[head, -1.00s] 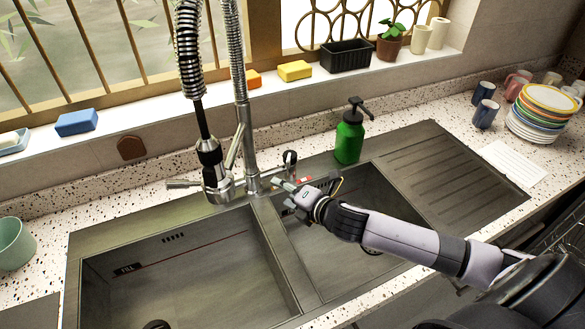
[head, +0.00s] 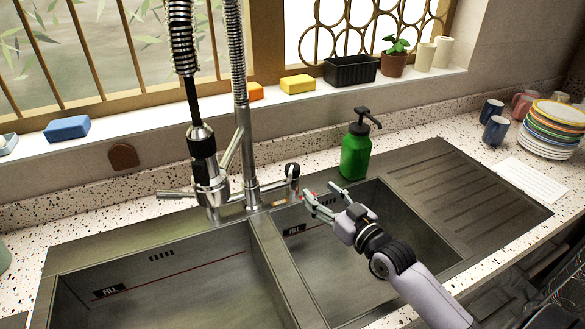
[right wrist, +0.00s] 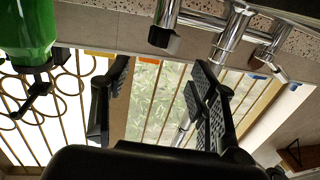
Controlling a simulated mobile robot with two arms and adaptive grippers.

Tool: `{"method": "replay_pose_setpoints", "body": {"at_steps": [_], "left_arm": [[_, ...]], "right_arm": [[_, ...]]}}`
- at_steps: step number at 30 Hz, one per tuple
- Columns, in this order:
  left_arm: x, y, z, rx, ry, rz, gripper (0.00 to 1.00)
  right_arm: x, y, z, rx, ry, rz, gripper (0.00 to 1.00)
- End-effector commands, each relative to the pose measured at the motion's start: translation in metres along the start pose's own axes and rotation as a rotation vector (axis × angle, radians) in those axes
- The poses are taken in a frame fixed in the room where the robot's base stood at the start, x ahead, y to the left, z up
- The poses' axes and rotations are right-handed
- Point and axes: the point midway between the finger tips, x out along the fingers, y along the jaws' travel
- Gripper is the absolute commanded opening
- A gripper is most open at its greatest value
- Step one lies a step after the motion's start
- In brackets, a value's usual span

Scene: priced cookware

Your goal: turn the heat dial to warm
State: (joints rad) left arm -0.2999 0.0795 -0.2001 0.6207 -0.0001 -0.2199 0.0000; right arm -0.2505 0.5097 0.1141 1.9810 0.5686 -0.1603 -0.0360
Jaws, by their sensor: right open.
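A chrome lever with a black end (head: 292,172), which looks like the heat dial, stands upright at the right of the tap base (head: 251,192). Small red marks show beside it, but no warm label can be read. My right gripper (head: 320,192) is open and empty over the back of the right basin, just right of the lever and apart from it. In the right wrist view, which is upside down, the open fingers (right wrist: 158,78) have nothing between them, and the black-ended lever (right wrist: 163,38) shows beyond them. My left gripper is not in view.
A green soap bottle (head: 356,150) stands behind and right of my right gripper. The tall spring tap (head: 205,165) rises to the left. Two sink basins lie below, with a ridged drainboard (head: 470,180) at the right. The right basin (head: 330,265) looks empty.

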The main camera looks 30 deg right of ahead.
Motion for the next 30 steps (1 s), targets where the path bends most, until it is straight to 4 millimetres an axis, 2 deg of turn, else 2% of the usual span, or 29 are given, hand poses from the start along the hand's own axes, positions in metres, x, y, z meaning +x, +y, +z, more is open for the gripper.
{"method": "replay_pose_setpoints", "body": {"at_steps": [1,12,18,24,30], "left_arm": [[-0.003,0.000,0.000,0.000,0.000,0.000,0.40],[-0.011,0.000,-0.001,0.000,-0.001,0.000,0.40],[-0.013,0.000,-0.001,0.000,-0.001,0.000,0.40],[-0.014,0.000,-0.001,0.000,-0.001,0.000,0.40],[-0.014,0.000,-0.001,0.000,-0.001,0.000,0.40]], "right_arm": [[0.011,0.000,-0.003,0.000,0.003,0.000,0.54],[0.086,0.000,-0.002,-0.002,0.000,-0.001,0.54],[0.118,-0.001,-0.001,-0.002,0.000,-0.001,0.54],[0.132,-0.001,0.000,-0.003,-0.001,-0.002,0.54],[0.133,-0.001,0.001,-0.003,-0.002,-0.001,0.54]]}}
